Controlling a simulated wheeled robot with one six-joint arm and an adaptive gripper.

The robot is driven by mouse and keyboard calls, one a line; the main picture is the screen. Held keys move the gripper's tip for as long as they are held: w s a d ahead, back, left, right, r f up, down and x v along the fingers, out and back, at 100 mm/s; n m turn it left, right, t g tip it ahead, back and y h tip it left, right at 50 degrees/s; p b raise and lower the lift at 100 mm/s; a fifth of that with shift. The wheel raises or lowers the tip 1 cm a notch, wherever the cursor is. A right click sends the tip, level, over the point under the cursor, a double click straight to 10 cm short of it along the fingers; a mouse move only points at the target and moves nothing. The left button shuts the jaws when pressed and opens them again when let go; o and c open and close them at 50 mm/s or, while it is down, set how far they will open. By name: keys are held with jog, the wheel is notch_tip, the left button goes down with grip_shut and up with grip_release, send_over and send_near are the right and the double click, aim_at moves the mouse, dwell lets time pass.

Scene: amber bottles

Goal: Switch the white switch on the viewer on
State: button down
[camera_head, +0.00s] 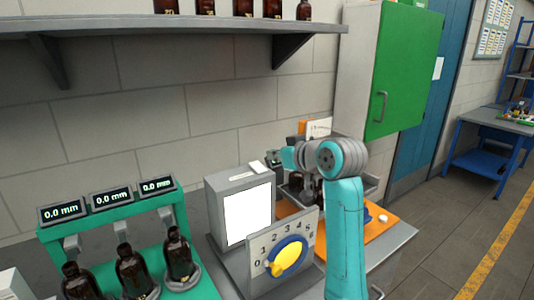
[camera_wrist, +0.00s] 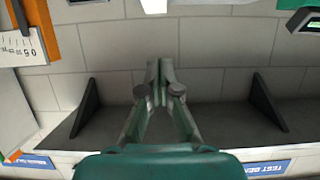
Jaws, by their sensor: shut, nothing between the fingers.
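The viewer (camera_head: 222,206) is a grey box with a bright white front panel, standing on the bench left of my arm. A small white switch (camera_head: 258,167) sits on its top near the right edge; its on or off position is too small to tell. My gripper (camera_wrist: 158,72) is shut and empty, its two fingers together at the middle of the wrist view. In the head view my gripper (camera_head: 273,158) is partly hidden by my wrist, close to the right of the switch. I cannot tell whether it touches. A white piece (camera_wrist: 153,5), perhaps the switch, shows at the wrist view's top edge.
A dial panel (camera_head: 307,235) with a yellow knob stands in front of the viewer. Left is a green stand (camera_head: 110,222) with several amber bottles and displays reading 0.0 mm. A shelf (camera_head: 150,25) with bottles hangs above. A green cabinet door (camera_head: 405,70) is at right.

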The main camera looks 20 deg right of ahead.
jog(key=shift+s+d+r, duration=0.1)
jog(key=shift+s+d, duration=0.1)
jog(key=shift+s, duration=0.5)
jog(key=shift+s+d, duration=0.25)
jog(key=shift+s, duration=0.45)
jog(key=shift+s+d+r, duration=0.1)
jog(key=shift+s+d, duration=0.1)
jog(key=shift+s, duration=0.5)
